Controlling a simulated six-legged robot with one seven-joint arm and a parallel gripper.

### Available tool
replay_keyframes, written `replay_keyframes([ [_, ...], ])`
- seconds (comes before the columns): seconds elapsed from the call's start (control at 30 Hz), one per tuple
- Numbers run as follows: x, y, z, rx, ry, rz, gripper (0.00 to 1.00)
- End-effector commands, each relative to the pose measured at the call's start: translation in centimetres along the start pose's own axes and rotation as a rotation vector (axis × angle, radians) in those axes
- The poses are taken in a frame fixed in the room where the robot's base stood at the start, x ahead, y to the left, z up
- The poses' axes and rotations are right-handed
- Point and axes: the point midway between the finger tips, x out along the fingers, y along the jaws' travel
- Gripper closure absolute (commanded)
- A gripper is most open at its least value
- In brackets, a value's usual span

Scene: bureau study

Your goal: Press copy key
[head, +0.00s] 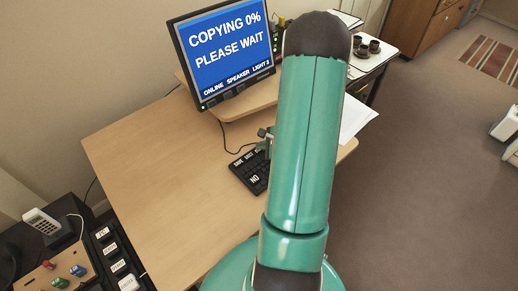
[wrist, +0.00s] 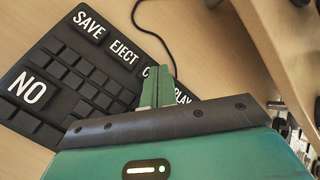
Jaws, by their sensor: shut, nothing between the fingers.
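The black keypad (head: 246,178) lies on the desk below the monitor, partly hidden by my arm. In the wrist view the keypad (wrist: 52,112) shows keys labelled NO, SAVE (wrist: 88,24) and EJECT (wrist: 124,57). Beside EJECT is a key whose label starts with C (wrist: 149,72); my gripper (wrist: 163,84) hides the rest of it. A PLAY label (wrist: 183,97) shows past the fingers. My gripper is shut and empty, with its fingers at the C key; I cannot tell if they touch it. The monitor (head: 224,50) reads "COPYING 0% PLEASE WAIT".
The wooden desk (head: 150,150) is mostly bare left of the keypad. A black cable (wrist: 150,28) runs behind the keypad. A box with coloured knobs (head: 62,275) and labelled keys is at lower left. White paper (head: 357,118) lies at the desk's right side.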

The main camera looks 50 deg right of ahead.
Motion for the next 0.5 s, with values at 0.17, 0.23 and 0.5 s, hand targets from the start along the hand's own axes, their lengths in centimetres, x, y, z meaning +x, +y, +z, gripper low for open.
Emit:
replay_keyframes([
  [0.17,0.07,0.07,-0.06,0.0,0.0,0.001,1.0],
  [0.23,0.07,0.07,-0.05,0.0,0.0,0.001,1.0],
  [0.5,-0.27,-0.23,0.19,0.0,0.0,-0.001,1.0],
])
